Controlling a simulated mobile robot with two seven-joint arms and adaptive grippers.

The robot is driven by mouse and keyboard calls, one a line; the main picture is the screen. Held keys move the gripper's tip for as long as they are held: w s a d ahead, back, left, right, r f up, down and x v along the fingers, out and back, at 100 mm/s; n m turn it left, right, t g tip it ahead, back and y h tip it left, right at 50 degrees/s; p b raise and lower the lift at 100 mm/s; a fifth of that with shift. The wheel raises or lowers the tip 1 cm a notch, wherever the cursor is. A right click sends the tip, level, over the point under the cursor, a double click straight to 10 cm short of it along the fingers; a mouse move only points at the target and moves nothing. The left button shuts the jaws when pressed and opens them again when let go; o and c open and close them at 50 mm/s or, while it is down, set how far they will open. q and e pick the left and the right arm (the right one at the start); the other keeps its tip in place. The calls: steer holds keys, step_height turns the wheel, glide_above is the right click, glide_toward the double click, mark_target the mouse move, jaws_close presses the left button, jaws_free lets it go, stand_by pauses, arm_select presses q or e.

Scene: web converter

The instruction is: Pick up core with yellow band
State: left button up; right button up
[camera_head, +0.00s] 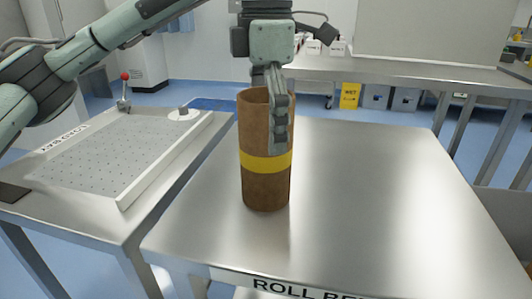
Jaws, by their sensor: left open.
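The core with the yellow band (265,188) is a brown tube standing upright on the steel table marked ROLL (370,220). Its yellow band runs around it a little below the middle. My left gripper (272,115) points down at the top of the core. One finger lies in front of the near right side of the wall, and the rest goes behind or into the open top. The gripper is open, and I cannot tell whether it touches the wall. My right gripper is not in view.
A bench with a perforated plate (115,165), a red-knobbed lever (124,90) and a white round piece (184,114) stands at the left. The table right of the core is clear. A yellow WET bin (350,96) stands beyond, under a back bench.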

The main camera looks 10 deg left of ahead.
mark_target(266, 178)
arm_select(q)
step_height(266, 178, down, 3)
steer(key=shift+w+a+r, duration=0.1)
steer(key=shift+r, duration=0.05)
steer(key=c, duration=1.2)
